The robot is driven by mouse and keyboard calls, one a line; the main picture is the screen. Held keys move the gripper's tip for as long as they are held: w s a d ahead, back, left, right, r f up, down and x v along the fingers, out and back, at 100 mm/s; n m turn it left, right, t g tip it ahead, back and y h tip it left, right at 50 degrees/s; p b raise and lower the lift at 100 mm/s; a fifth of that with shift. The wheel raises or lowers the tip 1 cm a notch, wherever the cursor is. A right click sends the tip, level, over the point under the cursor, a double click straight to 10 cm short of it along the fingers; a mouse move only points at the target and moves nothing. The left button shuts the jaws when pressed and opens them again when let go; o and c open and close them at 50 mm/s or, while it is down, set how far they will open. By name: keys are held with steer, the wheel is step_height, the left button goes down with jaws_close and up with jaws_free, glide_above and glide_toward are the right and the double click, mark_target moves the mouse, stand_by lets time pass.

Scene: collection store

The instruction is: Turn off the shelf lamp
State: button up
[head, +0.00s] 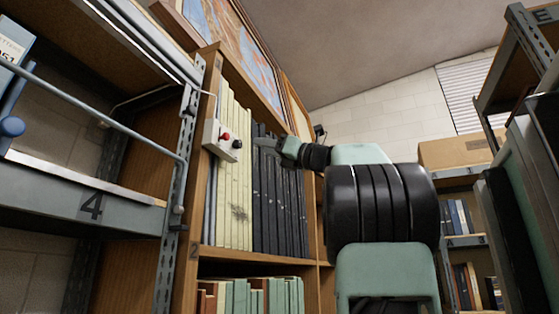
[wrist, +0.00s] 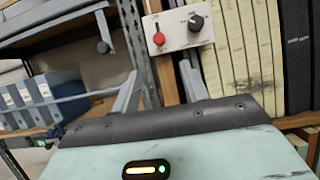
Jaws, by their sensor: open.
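A white switch box (head: 215,139) is fixed to the wooden upright of the bookcase. In the wrist view the box (wrist: 178,44) carries a red button (wrist: 159,39) on the left and a black knob (wrist: 195,22) on the right. Small lettering beside them is too small to read surely. My gripper (head: 268,143) is to the right of the box in the head view, in front of dark book spines. In the wrist view my gripper's two grey fingers (wrist: 160,86) are apart and empty, below the box and not visibly touching it. I cannot make out the lamp itself.
Cream volumes (head: 234,180) and black volumes (head: 277,195) stand right beside the box. A metal shelf (head: 130,208) marked 4 with a blue-grey rail is at the left. Another rack with a cardboard box (head: 455,152) is at the right.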

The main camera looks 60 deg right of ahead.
steer(key=v, duration=0.3)
steer(key=shift+s+f+b, duration=0.15)
steer(key=shift+s+b, duration=0.15)
steer(key=shift+b, duration=0.1)
steer(key=shift+s, duration=0.1)
